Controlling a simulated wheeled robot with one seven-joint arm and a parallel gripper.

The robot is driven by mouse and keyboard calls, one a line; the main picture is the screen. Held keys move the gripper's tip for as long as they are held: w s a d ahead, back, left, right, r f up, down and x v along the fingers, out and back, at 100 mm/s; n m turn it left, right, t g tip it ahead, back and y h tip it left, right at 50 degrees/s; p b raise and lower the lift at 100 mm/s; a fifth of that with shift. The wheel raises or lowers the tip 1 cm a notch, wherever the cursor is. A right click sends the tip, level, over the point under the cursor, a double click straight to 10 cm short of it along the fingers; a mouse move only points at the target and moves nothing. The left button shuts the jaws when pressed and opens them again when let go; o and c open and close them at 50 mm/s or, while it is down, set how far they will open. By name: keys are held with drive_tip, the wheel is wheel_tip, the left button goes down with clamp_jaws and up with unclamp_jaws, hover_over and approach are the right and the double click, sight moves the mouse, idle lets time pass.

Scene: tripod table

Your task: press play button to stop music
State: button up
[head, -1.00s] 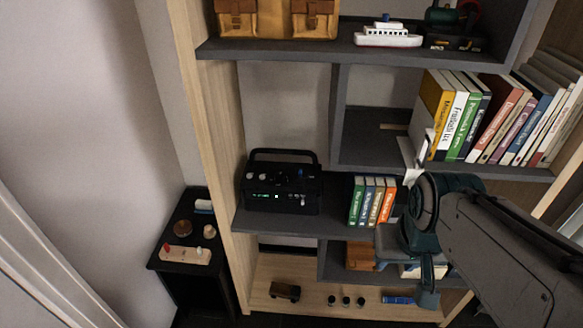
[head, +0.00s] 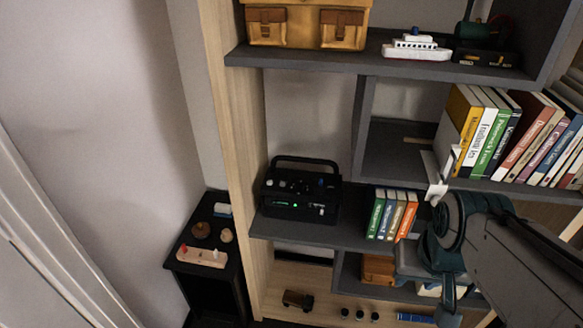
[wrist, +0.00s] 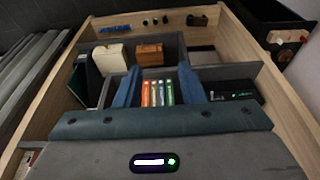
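A black radio (head: 300,192) with a carry handle stands on the left middle shelf. A small green light shows on its front among small knobs and buttons; I cannot tell which one is the play button. The radio also shows at the right of the wrist view (wrist: 232,91), where the shelf appears upside down. My gripper (wrist: 160,70) shows two blue fingers spread apart with nothing between them. Small books on the shelf show beyond the gap. The gripper is apart from the radio. In the head view my arm comes in from the right and the fingers are hard to make out.
Small upright books (head: 392,214) stand just right of the radio. Larger books (head: 515,135) fill the shelf above right. A toy boat (head: 416,47) and a tan bag (head: 305,22) sit on the upper shelf. A low black side table (head: 208,254) stands at left.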

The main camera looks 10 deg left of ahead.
clamp_jaws()
idle(1.5)
